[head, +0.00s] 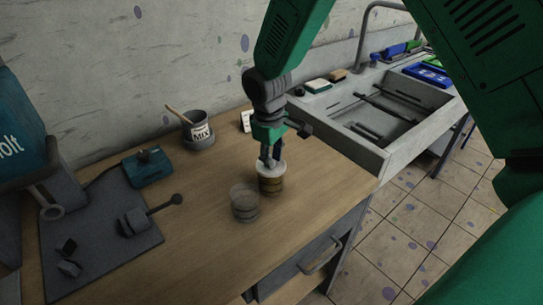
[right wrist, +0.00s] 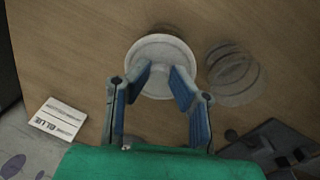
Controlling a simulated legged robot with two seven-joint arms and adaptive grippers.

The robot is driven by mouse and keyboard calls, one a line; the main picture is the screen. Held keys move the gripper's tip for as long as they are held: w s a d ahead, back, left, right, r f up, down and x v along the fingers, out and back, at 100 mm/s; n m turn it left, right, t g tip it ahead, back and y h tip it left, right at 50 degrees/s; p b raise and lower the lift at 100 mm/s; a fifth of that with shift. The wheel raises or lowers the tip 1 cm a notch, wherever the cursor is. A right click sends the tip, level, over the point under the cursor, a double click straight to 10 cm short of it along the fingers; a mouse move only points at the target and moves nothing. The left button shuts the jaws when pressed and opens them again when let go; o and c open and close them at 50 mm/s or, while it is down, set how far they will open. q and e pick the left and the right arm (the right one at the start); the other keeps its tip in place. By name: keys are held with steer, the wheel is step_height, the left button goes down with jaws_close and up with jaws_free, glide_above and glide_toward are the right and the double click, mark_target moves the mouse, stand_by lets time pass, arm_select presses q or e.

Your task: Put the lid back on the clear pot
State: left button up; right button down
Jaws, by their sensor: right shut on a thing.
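My right gripper (head: 269,160) points down over the brown-banded pot (head: 271,185), its fingers closed on the middle of a round white lid (head: 280,170). In the right wrist view the lid (right wrist: 160,52) lies between the two blue fingertips (right wrist: 162,80). I cannot tell whether the lid touches the brown pot's rim or is just above it. The clear pot (head: 244,204) stands upright and open on the table, just left of and nearer than the brown pot. It also shows in the right wrist view (right wrist: 232,73), right of the lid. My left gripper is not in view.
A grey mug labelled MIX (head: 199,136) with a stick stands at the back. A teal block (head: 148,169) and a dark mat (head: 75,255) with grey tools lie left. A sink (head: 370,125) is at the right. A BLUE label card (right wrist: 57,120) stands behind. The table's front is clear.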

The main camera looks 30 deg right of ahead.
steer(key=shift+f, duration=0.2)
stand_by(0.9)
steer(key=shift+p, duration=0.6)
stand_by(0.5)
steer(key=c, duration=0.9)
jaws_free()
steer(key=shift+o, duration=0.2)
steer(key=shift+r+p, duration=3.45)
steer(key=shift+r, duration=0.1)
